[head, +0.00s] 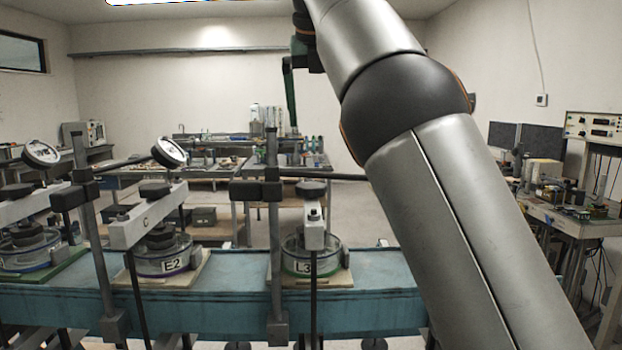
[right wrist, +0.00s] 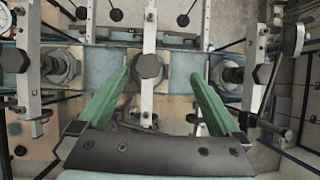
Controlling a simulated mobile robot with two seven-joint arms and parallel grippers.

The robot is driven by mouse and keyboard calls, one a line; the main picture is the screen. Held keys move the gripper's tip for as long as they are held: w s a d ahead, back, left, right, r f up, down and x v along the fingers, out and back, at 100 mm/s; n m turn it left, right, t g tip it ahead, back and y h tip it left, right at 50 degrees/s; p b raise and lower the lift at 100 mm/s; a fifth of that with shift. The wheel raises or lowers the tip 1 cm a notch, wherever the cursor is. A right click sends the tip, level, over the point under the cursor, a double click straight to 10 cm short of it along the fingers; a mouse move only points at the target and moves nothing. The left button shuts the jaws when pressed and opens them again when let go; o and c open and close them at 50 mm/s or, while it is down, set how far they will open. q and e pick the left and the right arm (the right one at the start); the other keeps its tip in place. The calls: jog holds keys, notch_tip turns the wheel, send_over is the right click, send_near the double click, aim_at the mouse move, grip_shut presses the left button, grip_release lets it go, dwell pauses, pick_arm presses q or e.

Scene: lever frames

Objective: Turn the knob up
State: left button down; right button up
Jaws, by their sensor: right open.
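Several lever frames stand on the blue bench, each with a dark knob on a pale arm. In the head view one knob (head: 312,189) is above the jar marked L3 (head: 303,267), another knob (head: 155,190) is above the jar marked E2 (head: 172,262), and a third knob (head: 17,192) is at the far left. My right gripper (head: 290,110) hangs high, with a green finger showing. In the right wrist view its two green fingers (right wrist: 160,76) are spread, with a dark six-sided knob (right wrist: 149,66) seen between and beyond them. No contact shows. I cannot tell which frame that knob belongs to. My left gripper is not in view.
Upright posts (head: 274,230) and horizontal black rods rise among the frames. Dial gauges (head: 168,152) stand at the left. The blue bench (head: 380,285) runs across the front. Equipment tables stand at the back and right. My right arm hides the right middle.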

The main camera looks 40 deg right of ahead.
aim_at(312, 185)
jog(key=shift+y, duration=0.7)
jog(key=f+b, duration=0.1)
jog(key=f, duration=0.2)
jog(key=w+f+b, duration=0.1)
jog(key=f+b, duration=0.1)
jog(key=f, duration=0.2)
jog(key=w+f+b, duration=0.1)
jog(key=f+b, duration=0.1)
jog(key=f, duration=0.2)
jog(key=shift+w+d, duration=0.1)
jog(key=shift+w, duration=0.05)
jog(key=shift+x, duration=0.8)
jog(key=shift+r, duration=0.1)
jog(key=c, duration=1.4)
